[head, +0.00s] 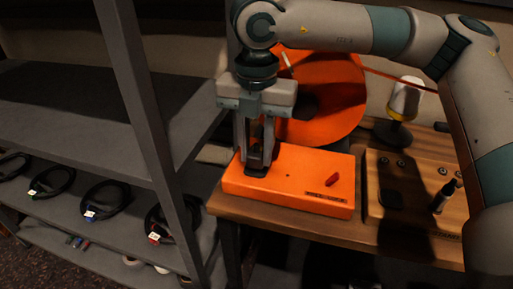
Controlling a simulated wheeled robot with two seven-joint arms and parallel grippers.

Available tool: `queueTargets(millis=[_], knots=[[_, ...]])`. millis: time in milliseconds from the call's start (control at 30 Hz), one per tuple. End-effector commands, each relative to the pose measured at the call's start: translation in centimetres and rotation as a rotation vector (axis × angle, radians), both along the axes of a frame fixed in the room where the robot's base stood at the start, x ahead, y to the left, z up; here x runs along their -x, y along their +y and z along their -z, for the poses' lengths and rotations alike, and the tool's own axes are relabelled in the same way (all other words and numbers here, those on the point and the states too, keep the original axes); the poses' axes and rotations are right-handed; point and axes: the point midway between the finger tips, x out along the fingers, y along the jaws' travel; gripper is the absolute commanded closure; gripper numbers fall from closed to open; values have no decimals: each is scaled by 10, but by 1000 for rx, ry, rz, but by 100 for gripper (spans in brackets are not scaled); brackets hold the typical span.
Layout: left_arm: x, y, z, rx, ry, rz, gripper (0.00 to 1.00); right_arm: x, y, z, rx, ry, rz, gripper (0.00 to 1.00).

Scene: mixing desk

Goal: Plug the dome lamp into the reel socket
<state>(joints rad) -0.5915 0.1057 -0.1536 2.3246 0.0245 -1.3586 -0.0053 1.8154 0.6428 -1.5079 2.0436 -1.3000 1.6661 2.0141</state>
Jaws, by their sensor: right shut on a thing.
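My right gripper (258,168) points down over the left part of an orange box (290,203) on the wooden desk. It is shut on a small dark thing, probably a plug (257,152), right at a dark socket area on the box's top. The fingers hide much of it, and I cannot tell whether it is seated. The box has a red switch (333,180) and a front label too small to read. An orange reel (335,95) stands behind. My left gripper is out of view.
A wooden panel (415,195) with knobs and a small dark bottle-like object (444,196) lies right of the box. A grey shelf rack (150,110) with coiled black cables (105,200) stands at the left, its post close to the desk. A reddish cable (395,78) runs behind my arm.

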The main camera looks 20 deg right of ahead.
Motion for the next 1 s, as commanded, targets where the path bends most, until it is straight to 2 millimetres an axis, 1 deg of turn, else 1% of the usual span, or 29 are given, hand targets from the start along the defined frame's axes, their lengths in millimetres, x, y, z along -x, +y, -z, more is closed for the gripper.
queueTargets(millis=[400, 1000], knots=[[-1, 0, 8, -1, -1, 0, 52, 0, 0, 0, 0, -1, 0, 100], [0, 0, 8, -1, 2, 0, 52, 0, 0, 0, 0, 0, 0, 100]])
